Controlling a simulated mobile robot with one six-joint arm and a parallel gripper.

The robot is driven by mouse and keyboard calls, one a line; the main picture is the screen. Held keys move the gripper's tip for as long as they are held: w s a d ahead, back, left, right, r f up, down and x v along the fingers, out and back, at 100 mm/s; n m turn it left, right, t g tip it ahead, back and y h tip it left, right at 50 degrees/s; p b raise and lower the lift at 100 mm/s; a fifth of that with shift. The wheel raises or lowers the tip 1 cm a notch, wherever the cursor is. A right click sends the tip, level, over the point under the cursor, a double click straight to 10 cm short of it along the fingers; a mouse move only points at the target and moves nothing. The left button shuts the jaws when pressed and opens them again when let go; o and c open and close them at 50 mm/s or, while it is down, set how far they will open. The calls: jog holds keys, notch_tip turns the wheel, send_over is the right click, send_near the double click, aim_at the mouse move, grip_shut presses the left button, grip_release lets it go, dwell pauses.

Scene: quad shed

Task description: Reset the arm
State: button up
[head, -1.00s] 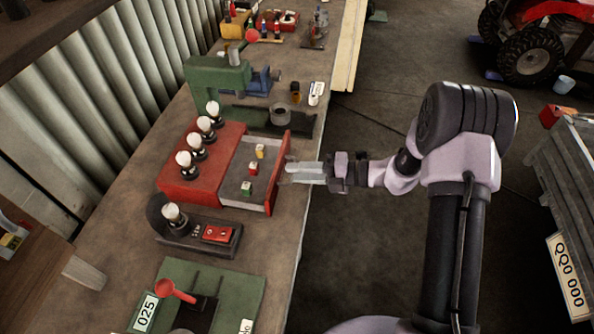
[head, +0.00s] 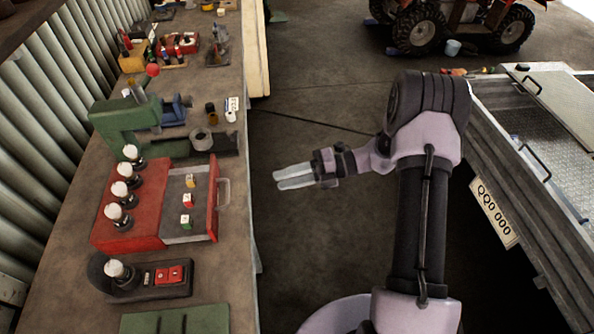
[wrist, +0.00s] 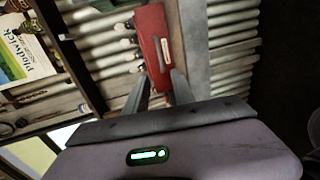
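My gripper (head: 277,180) hangs over the dark floor to the right of the workbench, apart from everything, with its pale fingers pointing left. In the wrist view its two fingers (wrist: 160,88) stand apart with nothing between them. The red box (head: 136,212) with its drawer (head: 192,222) pulled out sits on the bench to the left of my gripper. The red box also shows beyond the fingers in the wrist view (wrist: 153,45).
Bulbs stand along the red box. A switch panel (head: 150,281) and a green press (head: 125,120) are on the workbench (head: 65,240). A metal trailer (head: 520,180) stands at the right and a red quad (head: 450,20) at the back.

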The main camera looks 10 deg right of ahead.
jog(key=v, duration=0.3)
jog(key=shift+r, duration=0.1)
jog(key=s+a+r+n+g+h+b, duration=0.1)
jog(key=s+a+r+n+h, duration=0.1)
jog(key=s+r+n+h, duration=0.45)
jog(key=s+a+r+n+g+h+b, duration=0.1)
jog(key=s+a+r+n, duration=0.3)
jog(key=n, duration=0.5)
jog(key=s+d+r+n+t+h+b, duration=0.1)
jog(key=s+d+r+n+t+h, duration=0.1)
jog(key=s+n, duration=0.3)
jog(key=s+d+r+n+t+h+b, duration=0.1)
jog(key=s+r+n+t+h, duration=0.3)
jog(key=n, duration=0.8)
jog(key=s+d, duration=0.1)
jog(key=s, duration=0.1)
jog(key=shift+s, duration=0.25)
